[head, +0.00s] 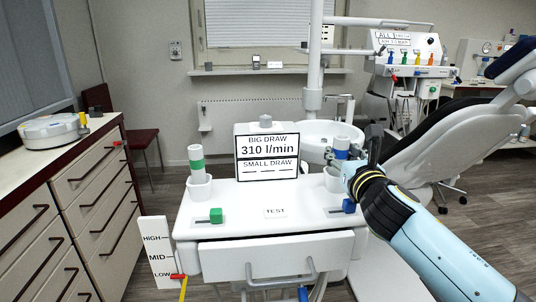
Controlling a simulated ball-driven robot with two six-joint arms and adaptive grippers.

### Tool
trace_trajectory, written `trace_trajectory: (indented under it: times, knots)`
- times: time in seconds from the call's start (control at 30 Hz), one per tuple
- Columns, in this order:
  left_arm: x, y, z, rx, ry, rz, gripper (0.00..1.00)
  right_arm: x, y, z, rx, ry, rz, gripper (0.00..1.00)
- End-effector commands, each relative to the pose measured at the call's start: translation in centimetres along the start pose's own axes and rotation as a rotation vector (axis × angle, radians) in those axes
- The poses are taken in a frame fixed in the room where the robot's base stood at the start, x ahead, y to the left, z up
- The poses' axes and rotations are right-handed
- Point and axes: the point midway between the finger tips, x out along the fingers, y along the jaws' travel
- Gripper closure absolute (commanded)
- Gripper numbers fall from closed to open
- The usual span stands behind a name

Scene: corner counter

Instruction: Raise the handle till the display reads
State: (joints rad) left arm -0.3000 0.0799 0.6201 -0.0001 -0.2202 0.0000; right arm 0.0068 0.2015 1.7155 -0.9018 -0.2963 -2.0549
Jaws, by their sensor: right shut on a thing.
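The display panel (267,158) stands at the middle back of the white unit, reading BIG DRAW 310 l/min, with only dashes under SMALL DRAW. A white handle with a green band (196,164) stands upright in the left cup (200,187). A second handle, with a blue band (341,154), is over the right cup (332,179). My right gripper (346,162) is shut on this blue-banded handle and hides part of it and of the cup. I cannot tell whether its lower end is clear of the cup. My left gripper is out of view.
A green slider (216,215) and a blue slider (348,206) sit on the white top, with a TEST label (275,212) between. A HIGH-MID-LOW scale (157,250) has its red pointer (178,276) by LOW. A basin (318,131) stands behind; a dental chair (440,145) is right.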

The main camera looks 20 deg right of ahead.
Motion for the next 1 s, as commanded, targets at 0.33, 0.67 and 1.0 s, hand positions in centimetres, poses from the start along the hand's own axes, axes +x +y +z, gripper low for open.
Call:
trace_trajectory:
  times: [0.33, 0.67, 1.0]
  knots:
    - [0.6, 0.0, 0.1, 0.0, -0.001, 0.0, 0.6, 0.0, 0.0, -0.7, 0.0, -0.001, 0.0, 1.0]
    - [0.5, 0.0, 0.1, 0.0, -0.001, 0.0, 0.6, 0.0, 0.0, -0.7, 0.0, -0.001, 0.0, 0.43]
    - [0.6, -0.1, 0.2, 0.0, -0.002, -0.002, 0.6, -1.2, 0.0, -0.8, 0.0, 0.002, 0.001, 0.43]
